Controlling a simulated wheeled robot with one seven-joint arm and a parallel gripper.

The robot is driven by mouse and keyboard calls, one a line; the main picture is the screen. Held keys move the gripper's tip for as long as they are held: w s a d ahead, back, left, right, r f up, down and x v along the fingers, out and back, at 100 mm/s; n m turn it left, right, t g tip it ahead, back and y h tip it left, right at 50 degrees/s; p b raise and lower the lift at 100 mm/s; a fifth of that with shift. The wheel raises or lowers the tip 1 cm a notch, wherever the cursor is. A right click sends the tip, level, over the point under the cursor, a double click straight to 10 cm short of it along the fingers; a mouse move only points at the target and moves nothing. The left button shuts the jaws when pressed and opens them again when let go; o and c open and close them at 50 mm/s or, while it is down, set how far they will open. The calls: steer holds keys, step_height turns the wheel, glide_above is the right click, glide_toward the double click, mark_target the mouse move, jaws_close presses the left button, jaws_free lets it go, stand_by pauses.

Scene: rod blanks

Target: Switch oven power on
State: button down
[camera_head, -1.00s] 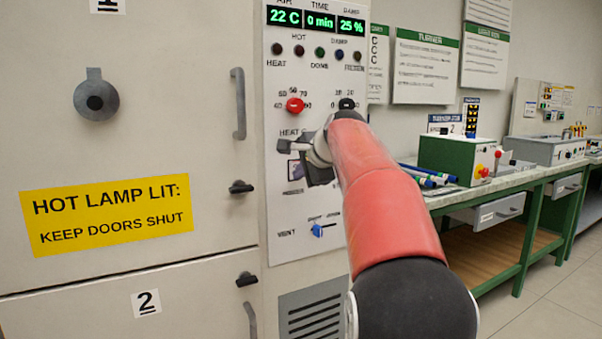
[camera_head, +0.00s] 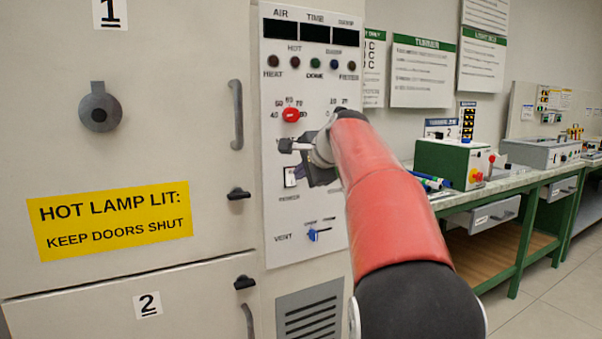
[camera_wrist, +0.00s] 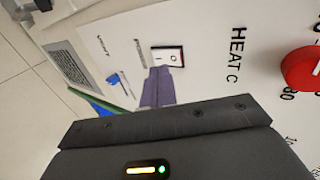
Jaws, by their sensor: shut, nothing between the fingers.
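The oven's control panel (camera_head: 275,215) is upright right of the doors. Its power switch (camera_head: 290,178) is a white rocker in a dark frame, low on the panel. In the wrist view the switch (camera_wrist: 167,58) shows I and O marks; I cannot tell which side is pressed in. My gripper (camera_head: 299,174) is shut and empty, in front of the panel just right of the switch. In the wrist view its fingertips (camera_wrist: 159,72) are at the switch's edge; contact cannot be told. The AIR, TIME and DAMPER displays (camera_head: 315,32) are dark.
A door handle (camera_head: 237,115) and black latch (camera_head: 239,193) stick out at the left. A bench (camera_head: 450,200) with a green box (camera_head: 445,163) stands at the right.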

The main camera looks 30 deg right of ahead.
steer(key=v, duration=1)
steer(key=shift+s+r, duration=0.2)
steer(key=shift+r, duration=0.1)
